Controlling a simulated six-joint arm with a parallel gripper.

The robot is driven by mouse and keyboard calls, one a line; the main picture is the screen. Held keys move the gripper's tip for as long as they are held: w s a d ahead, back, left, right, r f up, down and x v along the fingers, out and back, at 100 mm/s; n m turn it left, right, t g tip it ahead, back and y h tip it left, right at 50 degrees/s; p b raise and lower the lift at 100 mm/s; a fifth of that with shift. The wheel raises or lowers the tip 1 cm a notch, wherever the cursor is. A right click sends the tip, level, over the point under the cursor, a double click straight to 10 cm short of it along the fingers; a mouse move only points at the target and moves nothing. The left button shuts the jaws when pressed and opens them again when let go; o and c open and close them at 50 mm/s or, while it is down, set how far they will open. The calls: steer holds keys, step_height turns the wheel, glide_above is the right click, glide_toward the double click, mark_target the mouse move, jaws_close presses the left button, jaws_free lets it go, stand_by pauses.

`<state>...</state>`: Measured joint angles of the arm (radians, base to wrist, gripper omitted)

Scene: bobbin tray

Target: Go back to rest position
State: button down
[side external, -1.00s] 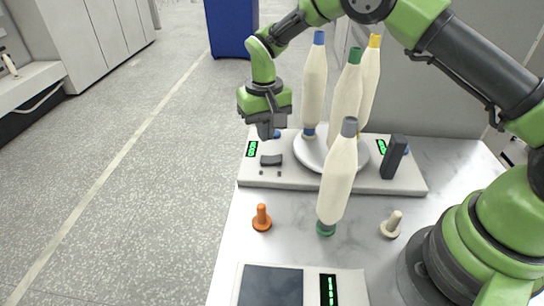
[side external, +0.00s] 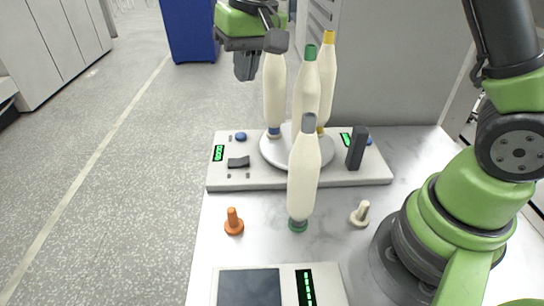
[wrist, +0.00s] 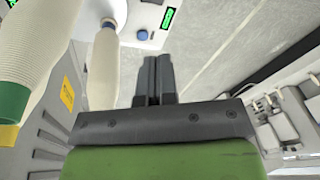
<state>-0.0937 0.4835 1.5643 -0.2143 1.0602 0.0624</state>
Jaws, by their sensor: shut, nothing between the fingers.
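My gripper (side external: 245,68) is shut and empty, raised at the left of the bobbins and above the grey machine base (side external: 285,182). In the wrist view its fingers (wrist: 153,78) lie together with nothing between them. A fourth bobbin with a grey top (side external: 303,175) stands slightly tilted on a green foot in front of the base.
An orange peg (side external: 234,222) and a cream peg (side external: 360,214) stand on the white table. A panel with a dark screen (side external: 249,288) lies at the front. A black upright block (side external: 357,148) stands on the base's right. A blue bin (side external: 189,30) is behind on the floor.

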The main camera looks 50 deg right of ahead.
steer(key=s+d+r+t, duration=0.1)
steer(key=s+r+t, duration=0.2)
steer(key=s+r, duration=0.7)
steer(key=s+f+t+y, duration=0.1)
steer(key=s+f+t, duration=0.1)
steer(key=s, duration=0.9)
steer(key=shift+s+d+m, duration=0.3)
steer(key=shift+s, duration=0.1)
